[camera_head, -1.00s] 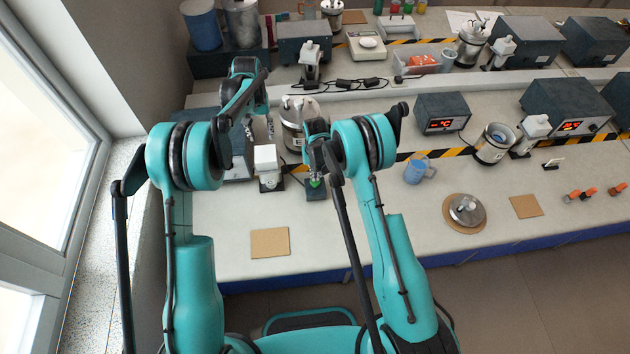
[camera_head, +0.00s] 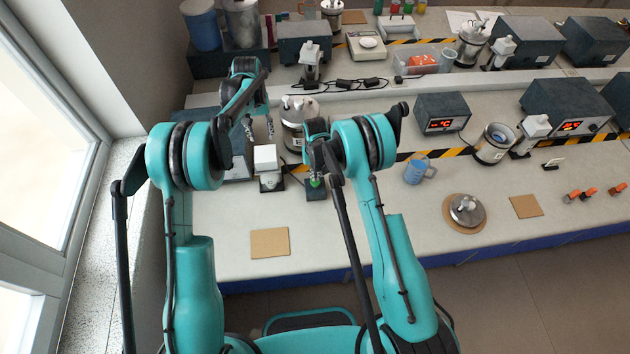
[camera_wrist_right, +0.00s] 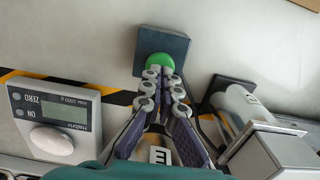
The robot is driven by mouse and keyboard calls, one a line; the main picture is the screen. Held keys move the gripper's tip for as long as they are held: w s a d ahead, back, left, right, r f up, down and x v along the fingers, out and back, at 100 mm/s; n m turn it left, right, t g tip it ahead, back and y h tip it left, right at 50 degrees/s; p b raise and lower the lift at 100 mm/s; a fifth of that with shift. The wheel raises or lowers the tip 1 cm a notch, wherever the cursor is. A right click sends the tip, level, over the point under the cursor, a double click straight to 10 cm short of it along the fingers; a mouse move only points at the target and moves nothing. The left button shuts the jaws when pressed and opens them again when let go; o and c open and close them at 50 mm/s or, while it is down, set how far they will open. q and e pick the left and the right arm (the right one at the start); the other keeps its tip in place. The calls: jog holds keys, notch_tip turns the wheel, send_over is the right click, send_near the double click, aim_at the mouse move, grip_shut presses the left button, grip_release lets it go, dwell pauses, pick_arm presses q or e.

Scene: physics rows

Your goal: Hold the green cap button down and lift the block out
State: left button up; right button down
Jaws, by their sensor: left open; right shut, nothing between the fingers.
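A green cap button (camera_head: 315,182) sits on a small dark base (camera_head: 316,194) on the bench. The right wrist view shows the green button (camera_wrist_right: 158,64) and its dark square base (camera_wrist_right: 177,46). My right gripper (camera_wrist_right: 161,74) is shut and empty, its fingertips overlapping the button's edge; I cannot tell how hard they press or whether the cap is down.
A metal canister (camera_head: 293,138) stands close behind the block and button. A scale (camera_wrist_right: 55,122) is beside the button in the right wrist view. A cork mat (camera_head: 269,242) lies in front, with bare bench around it. A blue mug (camera_head: 414,171) stands to the right.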

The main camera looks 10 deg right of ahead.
aim_at(265, 154)
jog(key=shift+f, duration=0.2)
jog(key=shift+f, duration=1.55)
pick_arm(q)
jog(key=shift+c, duration=0.6)
jog(key=shift+f, duration=4.2)
jog(key=shift+f, duration=0.1)
jog(key=shift+f, duration=2.35)
